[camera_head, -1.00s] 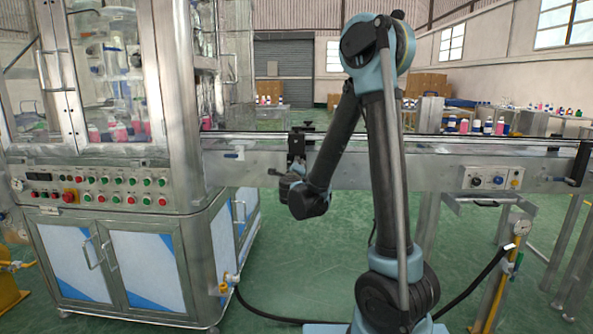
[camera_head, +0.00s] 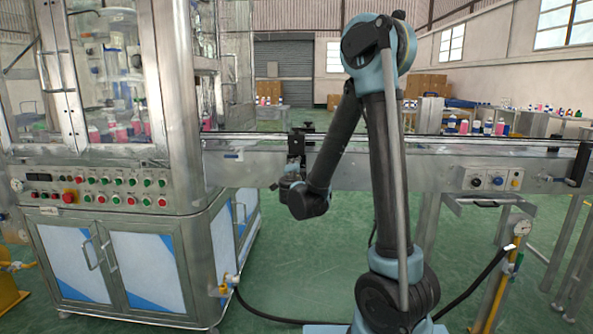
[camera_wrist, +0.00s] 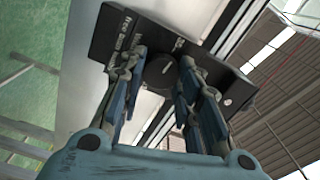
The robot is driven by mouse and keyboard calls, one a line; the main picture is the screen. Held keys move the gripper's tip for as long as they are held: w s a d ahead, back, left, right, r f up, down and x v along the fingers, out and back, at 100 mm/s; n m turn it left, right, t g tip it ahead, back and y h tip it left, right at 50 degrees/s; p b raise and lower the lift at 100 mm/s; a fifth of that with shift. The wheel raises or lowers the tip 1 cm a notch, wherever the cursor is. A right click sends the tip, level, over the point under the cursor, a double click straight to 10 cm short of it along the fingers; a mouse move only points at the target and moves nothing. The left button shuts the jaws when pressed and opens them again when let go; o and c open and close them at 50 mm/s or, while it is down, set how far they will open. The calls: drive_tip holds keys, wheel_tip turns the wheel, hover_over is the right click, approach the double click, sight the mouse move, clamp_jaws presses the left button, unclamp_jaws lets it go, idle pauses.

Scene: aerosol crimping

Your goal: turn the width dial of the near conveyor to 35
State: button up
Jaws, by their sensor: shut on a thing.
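The width dial (camera_wrist: 160,72) is a round dark knob on a black plate (camera_wrist: 112,32) in the wrist view. My gripper (camera_wrist: 158,84) has its two fingers closed in on opposite sides of the dial. Small pale lettering shows on the plate, but I cannot read the dial's setting. In the head view the black dial bracket (camera_head: 297,146) sits on the side of the near conveyor (camera_head: 345,171), left of my arm. My gripper's fingers are small and partly hidden there.
A steel machine (camera_head: 185,130) with glass doors and a button panel stands at the left. A control box (camera_head: 492,179) is on the conveyor's side at the right. A gauge post (camera_head: 497,275) stands at the lower right. Bottles (camera_head: 476,127) stand behind the conveyor.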

idle(0.6)
drive_tip(key=o, duration=1.1)
drive_tip(key=shift+c, duration=0.2)
drive_tip(key=shift+s, duration=0.1)
drive_tip(key=s, duration=1.1)
drive_tip(key=shift+s+a, duration=0.15)
drive_tip(key=shift+s, duration=0.2)
drive_tip(key=shift+f, duration=0.1)
